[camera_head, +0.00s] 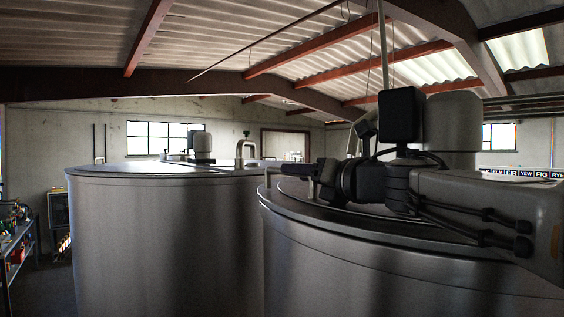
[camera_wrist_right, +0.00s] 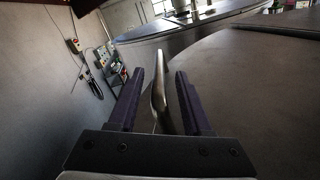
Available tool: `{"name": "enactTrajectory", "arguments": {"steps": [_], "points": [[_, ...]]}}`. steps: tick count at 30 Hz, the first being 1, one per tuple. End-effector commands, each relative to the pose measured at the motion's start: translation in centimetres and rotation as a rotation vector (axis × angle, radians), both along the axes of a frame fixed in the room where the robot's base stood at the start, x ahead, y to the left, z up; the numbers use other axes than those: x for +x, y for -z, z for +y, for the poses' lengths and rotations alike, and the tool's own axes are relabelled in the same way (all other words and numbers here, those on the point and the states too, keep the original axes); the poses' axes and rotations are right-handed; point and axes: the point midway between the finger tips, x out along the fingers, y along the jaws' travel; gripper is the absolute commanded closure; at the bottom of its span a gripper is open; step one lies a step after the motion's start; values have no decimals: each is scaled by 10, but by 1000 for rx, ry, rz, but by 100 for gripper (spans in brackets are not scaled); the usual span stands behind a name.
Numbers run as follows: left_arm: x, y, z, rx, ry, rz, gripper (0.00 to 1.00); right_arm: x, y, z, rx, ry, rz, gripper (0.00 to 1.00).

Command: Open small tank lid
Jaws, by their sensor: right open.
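The near steel tank (camera_head: 350,265) stands at the right of the head view, with a round flat lid (camera_head: 330,213) on top. In the right wrist view the flat metal top (camera_wrist_right: 260,85) fills the right side. My right gripper (camera_head: 285,169) reaches leftward low over this lid near its left edge. In the wrist view the same gripper (camera_wrist_right: 158,88) is open, with a slim metal handle (camera_wrist_right: 186,100) standing between its two dark fingers. I cannot tell whether a finger touches the handle. My arm hides part of the lid. My left gripper is not in view.
A shelf with small items (camera_head: 18,245) is at the far left. A board of labels (camera_head: 525,174) is at the right.

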Motion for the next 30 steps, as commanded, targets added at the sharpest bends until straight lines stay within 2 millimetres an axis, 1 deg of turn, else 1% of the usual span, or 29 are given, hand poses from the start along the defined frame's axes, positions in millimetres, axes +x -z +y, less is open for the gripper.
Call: {"name": "enactTrajectory", "arguments": {"steps": [1,3,6,10,17,18,20,21,22,30], "points": [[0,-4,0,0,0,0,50,7,-1,6,0,-4,2,50],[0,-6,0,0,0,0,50,15,-1,10,1,-1,1,50],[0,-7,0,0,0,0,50,23,-1,15,0,-2,-1,50],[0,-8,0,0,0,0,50,27,-1,17,0,0,-1,50],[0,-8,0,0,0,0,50,27,0,17,0,1,-2,50],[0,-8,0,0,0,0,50,27,0,17,0,1,-2,58],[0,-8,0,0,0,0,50,27,0,17,0,1,-2,81],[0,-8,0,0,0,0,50,27,0,17,0,-1,-2,96],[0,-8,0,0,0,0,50,27,0,17,0,-1,-2,100],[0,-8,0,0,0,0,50,27,-1,17,1,-1,-2,100]]}}
